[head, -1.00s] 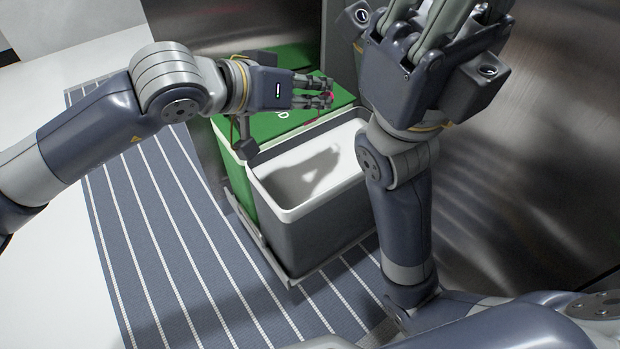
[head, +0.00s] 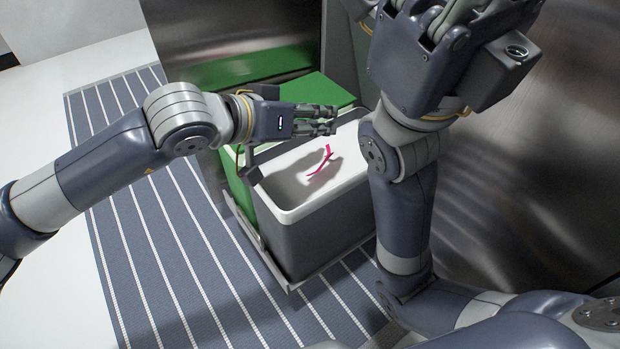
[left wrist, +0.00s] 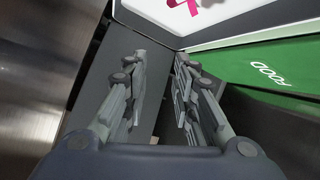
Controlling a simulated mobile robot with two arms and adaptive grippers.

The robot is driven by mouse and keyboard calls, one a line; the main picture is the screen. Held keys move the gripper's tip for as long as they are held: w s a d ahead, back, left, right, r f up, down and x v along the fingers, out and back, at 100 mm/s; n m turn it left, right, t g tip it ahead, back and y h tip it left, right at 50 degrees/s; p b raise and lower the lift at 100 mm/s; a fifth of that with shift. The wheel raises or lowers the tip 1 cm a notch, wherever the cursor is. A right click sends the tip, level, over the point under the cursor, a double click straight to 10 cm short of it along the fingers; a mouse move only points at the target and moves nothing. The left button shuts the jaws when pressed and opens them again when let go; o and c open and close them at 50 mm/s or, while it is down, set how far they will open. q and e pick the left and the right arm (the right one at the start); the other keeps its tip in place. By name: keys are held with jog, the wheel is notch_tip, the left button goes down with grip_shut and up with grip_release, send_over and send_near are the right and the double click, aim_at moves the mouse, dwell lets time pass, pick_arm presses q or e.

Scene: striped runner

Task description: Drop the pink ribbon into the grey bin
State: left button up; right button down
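The pink ribbon (head: 322,163) shows inside the opening of the grey bin (head: 310,243), over its white interior. I cannot tell whether it is falling or resting. It also shows in the left wrist view (left wrist: 184,5) at the top, clear of the fingers. My left gripper (head: 333,120) is above the bin's far side, apart from the ribbon. In the left wrist view its fingers (left wrist: 158,90) are spread apart with nothing between them. My right gripper is raised at the upper right of the head view, its fingers cut off by the top edge.
A green bin (head: 318,89) with a lid stands behind the grey bin; the lid reads FOOD in the left wrist view (left wrist: 270,77). A striped runner (head: 150,230) lies on the floor. Steel panels (head: 530,170) stand to the right and behind.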

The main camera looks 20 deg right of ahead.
pick_arm(q)
jog(key=shift+a, duration=0.1)
jog(key=v, duration=1.1)
jog(key=shift+s+a+r, duration=0.2)
jog(key=shift+s+a, duration=0.05)
jog(key=shift+a, duration=0.05)
